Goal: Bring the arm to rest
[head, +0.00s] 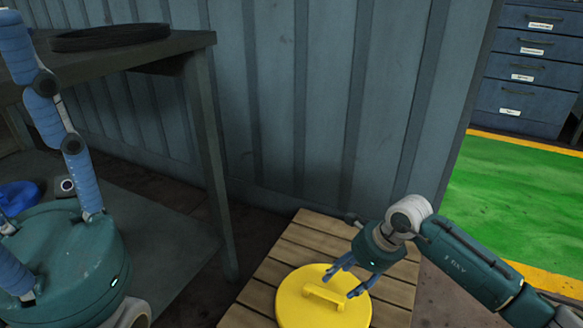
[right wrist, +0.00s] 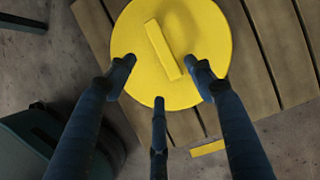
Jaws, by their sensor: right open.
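A round yellow lid (head: 290,305) with a raised bar handle (head: 322,295) lies flat on a wooden pallet (head: 285,248). My right gripper (head: 342,282) is above the lid, its blue fingers spread and pointing down towards the handle. In the right wrist view, the lid (right wrist: 208,35) and its handle (right wrist: 163,50) show beyond the three open fingers (right wrist: 158,75). Nothing is held between them; whether any fingertip touches the lid is not clear.
A dark table (head: 120,58) with a black coil (head: 110,37) stands at the left against a corrugated metal wall (head: 270,100). Its leg (head: 213,170) stands left of the pallet. Blue drawers (head: 528,60) stand at the back right, beyond clear green floor (head: 520,200).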

